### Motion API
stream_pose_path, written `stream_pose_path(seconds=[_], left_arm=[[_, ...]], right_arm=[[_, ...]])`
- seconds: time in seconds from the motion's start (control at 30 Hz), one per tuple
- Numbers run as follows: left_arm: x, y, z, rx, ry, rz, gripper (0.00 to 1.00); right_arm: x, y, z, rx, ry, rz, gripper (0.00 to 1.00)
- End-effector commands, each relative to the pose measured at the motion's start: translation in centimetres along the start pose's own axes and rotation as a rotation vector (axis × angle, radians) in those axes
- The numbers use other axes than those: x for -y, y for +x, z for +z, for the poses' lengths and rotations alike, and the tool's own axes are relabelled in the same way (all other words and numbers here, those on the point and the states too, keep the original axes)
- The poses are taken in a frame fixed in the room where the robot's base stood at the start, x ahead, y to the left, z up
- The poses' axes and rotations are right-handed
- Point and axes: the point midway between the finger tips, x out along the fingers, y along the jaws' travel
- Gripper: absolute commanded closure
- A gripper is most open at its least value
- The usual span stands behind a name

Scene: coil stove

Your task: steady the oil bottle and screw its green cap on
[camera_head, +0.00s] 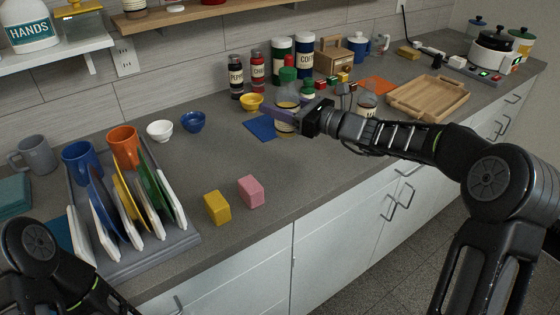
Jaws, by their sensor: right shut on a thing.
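The oil bottle (287,96) stands near the middle of the counter, partly hidden by my right gripper (283,114). The right gripper reaches in from the right and is shut around the bottle, its fingers crossing the front. A green cap-like piece (288,75) shows directly above the bottle in the picture. I cannot tell whether it sits on the neck or stands behind. My left arm shows at the lower left, but its gripper is out of view.
Pepper and chili bottles (236,78) and dark canisters (305,52) stand behind. A blue cloth (260,127), yellow bowl (251,102) and small blocks lie nearby. A dish rack (185,238) fills the left; a wooden tray (398,103) lies right.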

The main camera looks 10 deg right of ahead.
Motion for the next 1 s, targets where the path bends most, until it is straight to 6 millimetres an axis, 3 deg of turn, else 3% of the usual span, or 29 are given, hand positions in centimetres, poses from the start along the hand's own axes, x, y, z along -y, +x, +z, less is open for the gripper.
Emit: stream_pose_path(seconds=[0.23,0.6,1.0], left_arm=[[0.0,0.0,0.0,0.000,0.000,0.000,0.18],[-0.1,-0.4,0.0,0.000,0.000,0.000,0.18],[-0.2,-0.4,0.0,0.000,0.000,0.000,0.18]], right_arm=[[0.0,0.0,-0.7,0.000,0.002,0.002,1.00],[0.0,0.0,-6.0,0.001,0.002,0.001,1.00],[0.0,0.0,-6.7,0.001,0.001,0.001,1.00]])
